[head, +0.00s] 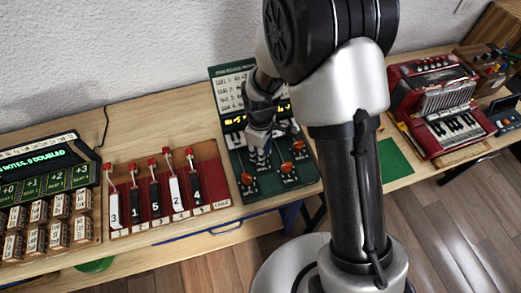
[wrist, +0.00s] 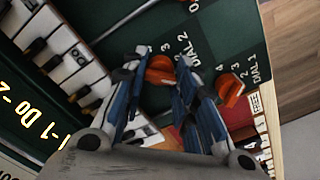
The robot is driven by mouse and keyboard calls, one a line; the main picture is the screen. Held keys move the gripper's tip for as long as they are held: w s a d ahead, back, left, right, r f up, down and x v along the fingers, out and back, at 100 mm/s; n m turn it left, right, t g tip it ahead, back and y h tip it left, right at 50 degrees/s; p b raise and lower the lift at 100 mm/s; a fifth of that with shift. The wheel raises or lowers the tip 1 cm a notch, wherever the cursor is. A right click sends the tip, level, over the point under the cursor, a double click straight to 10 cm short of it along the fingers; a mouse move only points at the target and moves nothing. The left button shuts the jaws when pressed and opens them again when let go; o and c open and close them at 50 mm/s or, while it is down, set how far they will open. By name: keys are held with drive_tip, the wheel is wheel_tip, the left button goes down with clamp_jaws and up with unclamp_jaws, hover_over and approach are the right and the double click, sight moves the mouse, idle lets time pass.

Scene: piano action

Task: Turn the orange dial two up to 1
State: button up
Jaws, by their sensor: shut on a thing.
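Dial two is an orange knob (wrist: 160,68) on the dark green panel, with the label "DIAL 2" beside it in the wrist view. My gripper (wrist: 157,62) is shut on this knob, one blue-and-grey finger on each side. I cannot tell which number the knob points to. In the head view my gripper (head: 260,160) reaches down to the green panel (head: 277,190) and hides most of what is under it.
Another orange knob, dial one (wrist: 229,88), sits close beside my right finger. More orange knobs (head: 287,167) stand on the panel to the right of my gripper. A red lever board (head: 220,185) lies to the left, and a red accordion (head: 440,105) to the far right.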

idle(0.3)
drive_tip(key=o, duration=1.1)
